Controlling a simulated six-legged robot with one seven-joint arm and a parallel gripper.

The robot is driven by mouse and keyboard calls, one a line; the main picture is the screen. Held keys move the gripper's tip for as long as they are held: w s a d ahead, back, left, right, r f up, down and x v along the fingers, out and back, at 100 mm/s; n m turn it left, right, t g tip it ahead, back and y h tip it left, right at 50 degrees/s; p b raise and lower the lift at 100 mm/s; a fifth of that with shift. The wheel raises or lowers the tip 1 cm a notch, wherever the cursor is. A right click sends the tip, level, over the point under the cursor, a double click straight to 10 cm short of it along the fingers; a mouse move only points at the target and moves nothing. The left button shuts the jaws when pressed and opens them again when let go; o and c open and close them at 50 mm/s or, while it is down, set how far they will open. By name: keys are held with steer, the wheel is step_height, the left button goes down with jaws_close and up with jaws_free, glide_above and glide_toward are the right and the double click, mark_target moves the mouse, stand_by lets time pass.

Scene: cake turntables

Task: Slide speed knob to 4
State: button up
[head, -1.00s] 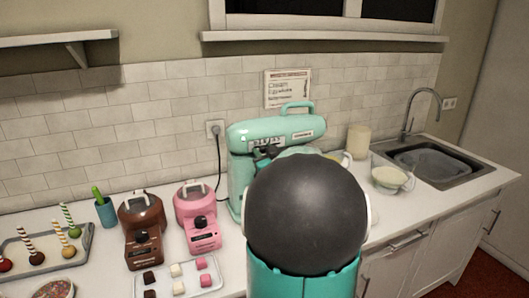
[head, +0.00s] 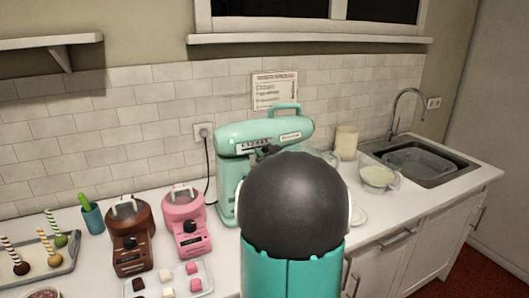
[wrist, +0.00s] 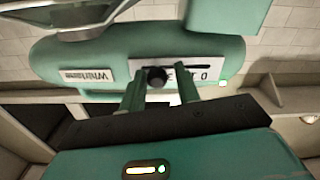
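The teal mixer (head: 232,185) stands on the counter behind my arm, its white speed scale (head: 253,146) on the side of its head. In the wrist view, upside down, the scale (wrist: 205,76) shows digits and a dark slot. The round black speed knob (wrist: 156,77) sits left of a digit that looks like 3; its exact setting is unclear. My gripper (wrist: 158,88) is open, with one green finger on each side of the knob in the picture. The knob appears nearer the left finger; contact cannot be told. In the head view my arm mostly hides the gripper.
Pink (head: 187,225) and brown (head: 130,237) small machines stand left of the mixer. A tray of cubes (head: 150,290) lies in front. A glass bowl (head: 378,178), a jar (head: 346,142) and the sink (head: 425,165) are right.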

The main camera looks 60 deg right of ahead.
steer(key=shift+o, duration=0.5)
steer(key=v, duration=1.4)
steer(key=shift+w, duration=0.1)
